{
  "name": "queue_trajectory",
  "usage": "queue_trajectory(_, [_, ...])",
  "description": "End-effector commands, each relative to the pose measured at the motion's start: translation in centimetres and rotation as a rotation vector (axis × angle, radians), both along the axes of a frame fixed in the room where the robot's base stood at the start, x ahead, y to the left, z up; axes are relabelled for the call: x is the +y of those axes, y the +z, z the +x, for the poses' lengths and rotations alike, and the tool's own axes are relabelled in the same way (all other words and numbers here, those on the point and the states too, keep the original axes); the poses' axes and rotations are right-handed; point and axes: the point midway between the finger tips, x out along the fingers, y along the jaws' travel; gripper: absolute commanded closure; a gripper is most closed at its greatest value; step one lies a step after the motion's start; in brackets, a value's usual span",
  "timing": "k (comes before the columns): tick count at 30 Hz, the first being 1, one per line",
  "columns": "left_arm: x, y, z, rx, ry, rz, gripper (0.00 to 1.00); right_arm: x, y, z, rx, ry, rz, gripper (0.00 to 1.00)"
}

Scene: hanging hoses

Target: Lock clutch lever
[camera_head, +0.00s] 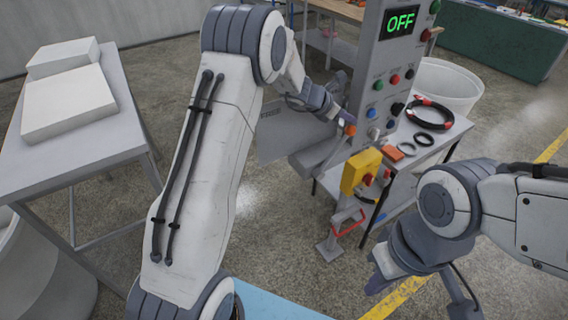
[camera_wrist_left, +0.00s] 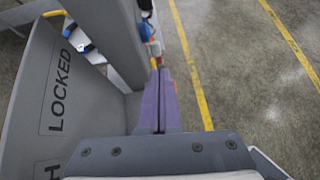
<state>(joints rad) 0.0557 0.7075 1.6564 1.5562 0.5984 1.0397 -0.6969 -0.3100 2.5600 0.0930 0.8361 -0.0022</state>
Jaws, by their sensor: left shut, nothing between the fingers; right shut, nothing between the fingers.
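A grey machine column (camera_head: 377,60) stands right of centre in the head view, with a lit OFF display (camera_head: 401,21) and several coloured buttons. A flat grey plate (camera_head: 285,138) sits at its left side. In the left wrist view this plate (camera_wrist_left: 28,85) bears the word LOCKED. A small orange tip (camera_head: 349,130), perhaps the lever's end, shows near the column; I cannot clearly make out the lever. My left gripper (camera_head: 344,114) is shut and empty beside the column; its purple fingers (camera_wrist_left: 158,92) are together in the wrist view. My right gripper (camera_head: 374,278) is shut and empty, low and right.
A small table (camera_head: 420,150) with rings and hoses stands to the right, by a white bin (camera_head: 446,87). A grey table (camera_head: 80,135) stands far left.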

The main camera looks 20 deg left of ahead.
Motion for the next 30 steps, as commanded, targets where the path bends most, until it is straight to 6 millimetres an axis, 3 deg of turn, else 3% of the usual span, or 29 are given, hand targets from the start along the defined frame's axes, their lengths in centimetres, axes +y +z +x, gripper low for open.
queue_trajectory(24, [-0.4,-0.6,0.4,0.0,0.001,0.0,1.0,0.0,-0.6,0.0,0.0,-0.001,0.0,1.0])
queue_trajectory(30, [-0.2,0.6,0.2,-0.002,0.0,0.0,1.0,0.0,0.2,0.0,0.0,0.0,0.0,1.0])
